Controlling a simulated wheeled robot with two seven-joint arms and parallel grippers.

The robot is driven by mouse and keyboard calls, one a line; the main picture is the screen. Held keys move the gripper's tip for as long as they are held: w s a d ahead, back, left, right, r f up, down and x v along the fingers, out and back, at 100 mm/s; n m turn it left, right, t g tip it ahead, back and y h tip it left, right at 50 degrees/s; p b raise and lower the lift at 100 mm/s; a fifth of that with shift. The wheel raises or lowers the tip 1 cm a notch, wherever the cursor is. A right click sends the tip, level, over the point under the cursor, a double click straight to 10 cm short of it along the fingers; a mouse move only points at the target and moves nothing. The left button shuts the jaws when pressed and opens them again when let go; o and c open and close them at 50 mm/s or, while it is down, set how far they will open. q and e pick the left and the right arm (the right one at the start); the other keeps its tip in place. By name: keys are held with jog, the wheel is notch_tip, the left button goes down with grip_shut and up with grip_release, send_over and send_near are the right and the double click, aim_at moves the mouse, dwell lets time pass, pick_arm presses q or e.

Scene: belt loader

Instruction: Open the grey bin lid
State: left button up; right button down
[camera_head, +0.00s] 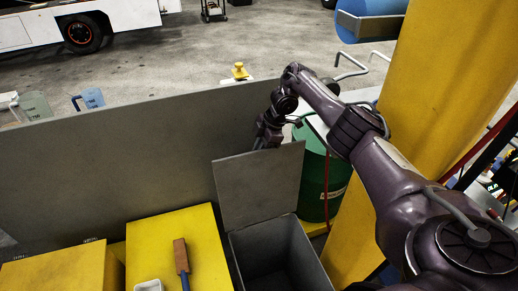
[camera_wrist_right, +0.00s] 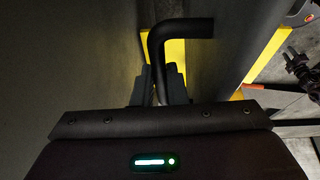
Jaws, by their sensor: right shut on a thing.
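The grey bin (camera_head: 282,250) stands low at the centre right, and its dark inside shows from above. Its grey lid (camera_head: 258,188) is raised and stands nearly upright at the bin's back edge. My right gripper (camera_head: 266,140) is at the lid's top edge. In the right wrist view, my right gripper (camera_wrist_right: 160,88) is shut on a black bent handle (camera_wrist_right: 180,29). The handle's lower end is between the fingers. In the head view the arm and wrist hide the handle.
A grey wall panel (camera_head: 100,165) runs behind the bin. A yellow box top (camera_head: 165,240) with a brown-headed brush (camera_head: 180,256) and a white tray (camera_head: 148,285) is on the left. A yellow pillar (camera_head: 425,110) and green drum (camera_head: 313,175) are on the right.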

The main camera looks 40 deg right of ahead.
jog(key=c, duration=1.5)
grip_release()
jog(key=shift+s+a+f, duration=0.1)
jog(key=shift+f, duration=0.15)
jog(key=shift+o, duration=0.2)
jog(key=shift+r, duration=0.1)
jog(key=shift+r+p, duration=0.3)
jog(key=shift+p, duration=0.05)
jog(key=p+v, duration=0.4)
jog(key=v, duration=0.2)
jog(key=shift+d+r, duration=0.25)
jog(key=shift+r, duration=0.05)
jog(key=shift+s+d+r, duration=0.1)
jog(key=shift+d+r, duration=0.05)
jog(key=shift+r, duration=0.15)
